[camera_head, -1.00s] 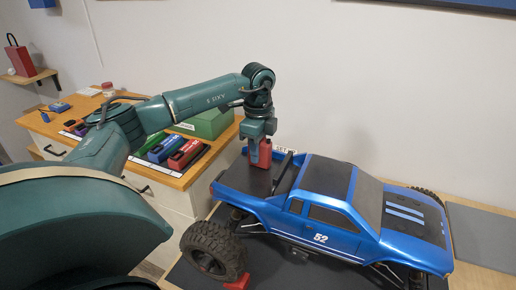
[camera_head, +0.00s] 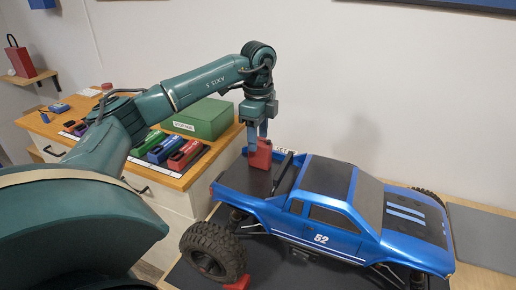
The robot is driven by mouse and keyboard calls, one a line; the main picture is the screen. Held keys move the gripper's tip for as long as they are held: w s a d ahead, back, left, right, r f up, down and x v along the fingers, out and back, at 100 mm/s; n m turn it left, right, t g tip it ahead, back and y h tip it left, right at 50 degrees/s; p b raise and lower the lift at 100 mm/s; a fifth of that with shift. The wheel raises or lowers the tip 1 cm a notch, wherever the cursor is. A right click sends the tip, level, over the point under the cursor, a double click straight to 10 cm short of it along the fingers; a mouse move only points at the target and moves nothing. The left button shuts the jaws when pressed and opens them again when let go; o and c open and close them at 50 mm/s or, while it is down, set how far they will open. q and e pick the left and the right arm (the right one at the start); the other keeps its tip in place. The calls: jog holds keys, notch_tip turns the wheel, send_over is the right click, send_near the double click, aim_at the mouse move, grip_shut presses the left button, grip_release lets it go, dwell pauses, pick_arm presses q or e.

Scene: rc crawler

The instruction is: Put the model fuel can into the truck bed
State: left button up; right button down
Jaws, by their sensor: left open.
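The model fuel can (camera_head: 260,155) is small and red and stands upright at the far side of the truck bed (camera_head: 238,180), behind the cab. The bed is black and belongs to the blue RC truck (camera_head: 335,215) marked 52. My left gripper (camera_head: 258,138) points down over the can with its fingers apart, at the can's top. The can's base seems to be on the bed floor, though contact is hard to tell. My right gripper is not in view.
A wooden cabinet top (camera_head: 185,180) at the left holds a green storage box (camera_head: 203,118) and several coloured packs. A red block (camera_head: 238,283) lies by the rear wheel (camera_head: 213,252). A grey mat (camera_head: 482,238) is at the right.

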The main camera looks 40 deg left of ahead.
pick_arm(q)
notch_tip(320, 180, up, 8)
jog(key=shift+f, duration=0.25)
jog(key=shift+s+f, duration=0.1)
dwell(0.4)
